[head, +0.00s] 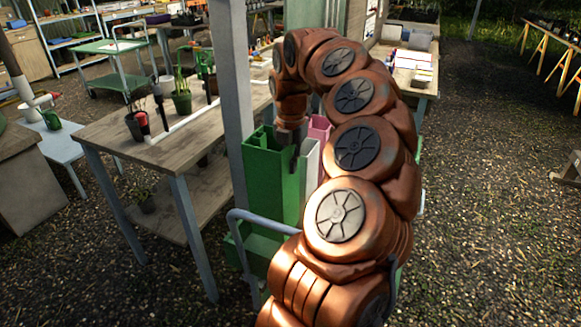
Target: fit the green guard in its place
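My arm arches over from the lower right, and my gripper (294,152) points down at its far end. It is beside or over tall green box-shaped pieces (263,178) with open tops. I cannot tell which of these green pieces, if any, is the green guard, nor make out its place. A white upright piece (309,170) and a pink one (319,128) stand just right of my gripper. My arm hides much of this area. The fingers are small and partly hidden, so I cannot tell whether they are open or hold anything.
A grey post (232,90) rises just left of the green pieces. A wooden table (185,135) with plant pots and a white pipe stands to the left. A grey rail (262,218) curves in front. Another bench (412,72) stands behind my arm. Gravel on the right is open.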

